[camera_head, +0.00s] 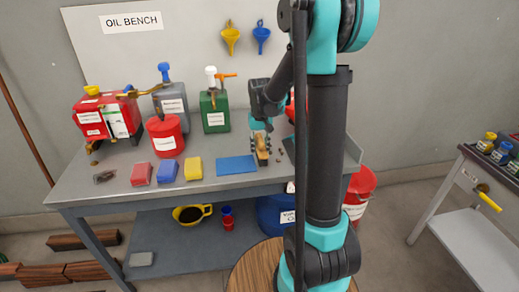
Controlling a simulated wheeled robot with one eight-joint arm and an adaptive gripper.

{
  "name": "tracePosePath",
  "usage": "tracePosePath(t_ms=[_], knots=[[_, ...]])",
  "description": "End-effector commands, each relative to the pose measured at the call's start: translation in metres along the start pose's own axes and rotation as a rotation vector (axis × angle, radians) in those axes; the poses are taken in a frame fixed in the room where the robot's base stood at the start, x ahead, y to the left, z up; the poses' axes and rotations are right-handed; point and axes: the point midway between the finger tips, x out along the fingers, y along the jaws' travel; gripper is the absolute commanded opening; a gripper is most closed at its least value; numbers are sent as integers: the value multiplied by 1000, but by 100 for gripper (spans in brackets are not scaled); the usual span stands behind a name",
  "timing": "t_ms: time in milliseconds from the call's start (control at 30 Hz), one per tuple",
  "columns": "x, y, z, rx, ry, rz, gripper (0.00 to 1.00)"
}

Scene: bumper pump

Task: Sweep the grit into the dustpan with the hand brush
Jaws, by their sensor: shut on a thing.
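My gripper (261,137) reaches down over the right half of the bench and is shut on the hand brush (262,153). The brush has a tan wooden body, and the fingers cover part of it. Small dark specks that look like grit (279,160) lie on the bench top just right of the brush. A dark grey shape that looks like the dustpan (289,146) lies farther right, partly hidden behind my arm. I cannot tell whether the bristles touch the bench.
A blue mat (236,164) lies left of the brush. Yellow (193,168), blue (166,170) and red (141,174) blocks stand along the front. Green (215,115) and red (165,137) cans stand behind. My arm hides much of the bench's right end.

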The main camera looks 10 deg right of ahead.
Motion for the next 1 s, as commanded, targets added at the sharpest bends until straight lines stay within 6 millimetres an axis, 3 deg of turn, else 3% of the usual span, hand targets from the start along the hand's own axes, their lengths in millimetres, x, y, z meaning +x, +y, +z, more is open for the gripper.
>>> tracePosePath(t_ms=[1000], knots=[[0, 46, 0, 1, 0, 0, 0]])
